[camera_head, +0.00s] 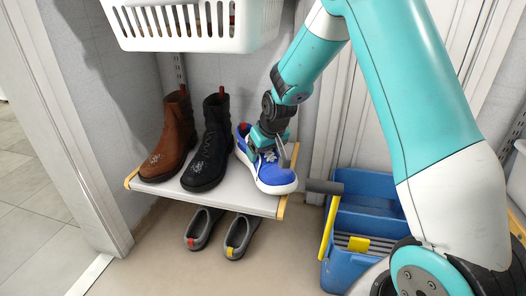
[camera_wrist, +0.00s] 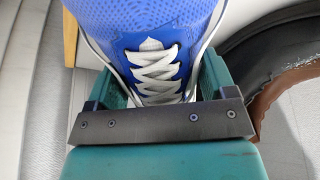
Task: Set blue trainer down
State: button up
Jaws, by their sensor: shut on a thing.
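The blue trainer (camera_head: 265,171), with white laces and a white sole, is on the right end of the grey shelf (camera_head: 222,198), beside the black boot. Its toe points toward the front edge. It looks level with the shelf, but I cannot tell if its sole fully rests there. My gripper (camera_head: 268,143) comes down from above and is shut on the trainer around its laced middle. In the wrist view the trainer (camera_wrist: 142,22) fills the space between the jaws (camera_wrist: 153,92), with its laces showing.
A black boot (camera_head: 208,145) and a brown boot (camera_head: 169,140) stand left on the shelf. A white basket (camera_head: 195,30) hangs above. Grey shoes (camera_head: 202,228) lie on the floor below. A blue mop bucket (camera_head: 365,215) stands at the right.

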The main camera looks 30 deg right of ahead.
jog(key=shift+f, duration=0.3)
dwell(0.4)
jog(key=o, duration=1.1)
jog(key=shift+p+v, duration=4.8)
jog(key=shift+v, duration=3.9)
